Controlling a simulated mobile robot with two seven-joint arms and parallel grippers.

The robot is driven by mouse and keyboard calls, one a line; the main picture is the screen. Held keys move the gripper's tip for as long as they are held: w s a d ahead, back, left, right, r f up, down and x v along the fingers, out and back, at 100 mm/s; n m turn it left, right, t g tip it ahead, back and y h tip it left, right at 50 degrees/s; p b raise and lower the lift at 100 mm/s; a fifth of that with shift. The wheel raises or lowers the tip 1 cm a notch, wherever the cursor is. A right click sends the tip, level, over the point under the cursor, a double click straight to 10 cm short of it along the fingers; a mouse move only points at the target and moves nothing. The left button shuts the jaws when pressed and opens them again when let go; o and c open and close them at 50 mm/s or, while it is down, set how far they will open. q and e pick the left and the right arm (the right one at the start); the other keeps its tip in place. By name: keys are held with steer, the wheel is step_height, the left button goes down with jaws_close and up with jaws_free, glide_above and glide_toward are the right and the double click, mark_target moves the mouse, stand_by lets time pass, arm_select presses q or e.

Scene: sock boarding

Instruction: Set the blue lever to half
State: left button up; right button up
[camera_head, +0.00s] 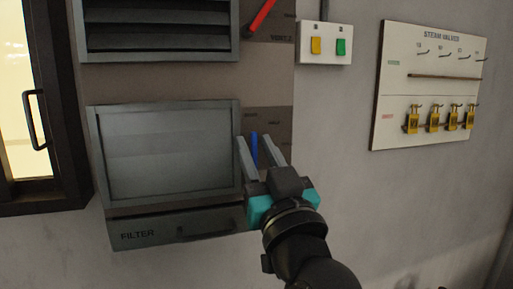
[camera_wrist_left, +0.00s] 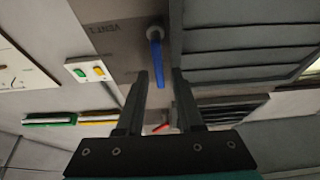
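The blue lever (camera_head: 254,148) is on a grey-brown plate at the right side of the lower vent panel (camera_head: 165,153). In the left wrist view the blue lever (camera_wrist_left: 158,62) runs from a round pivot at the top down to between the finger ends. The plate there reads VENT 1, upside down. My left gripper (camera_head: 256,146) is open, with one finger on each side of the lever. In the left wrist view a gap shows between the lever and each finger of the gripper (camera_wrist_left: 159,75). Contact cannot be told. My right gripper is not in view.
A red lever (camera_head: 262,14) sits beside the upper slatted vent (camera_head: 160,25). A switch box (camera_head: 324,43) has yellow and green buttons. A STEAM VALVES board (camera_head: 425,90) with yellow padlocks hangs at right. A FILTER drawer (camera_head: 160,233) is below; a framed window (camera_head: 35,110) is left.

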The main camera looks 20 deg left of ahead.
arm_select(q)
jaws_close()
steer(key=shift+w+m, duration=0.1)
steer(key=shift+m, duration=0.3)
steer(key=shift+w+d+m+t+h, duration=0.1)
steer(key=shift+d+m+t+h, duration=0.15)
steer(key=shift+m+h, duration=0.4)
steer(key=shift+w+d+f+m+t+h, duration=0.15)
steer(key=shift+m+h, duration=0.45)
steer(key=shift+m, duration=0.65)
steer(key=shift+w+d+m+t+h, duration=0.1)
steer(key=shift+d+m+t+h, duration=0.35)
steer(key=shift+m, duration=0.8)
steer(key=shift+w+f+m+t+h, duration=0.15)
steer(key=shift+m+h, duration=0.55)
steer(key=shift+m, duration=0.85)
steer(key=shift+o, duration=0.8)
jaws_free()
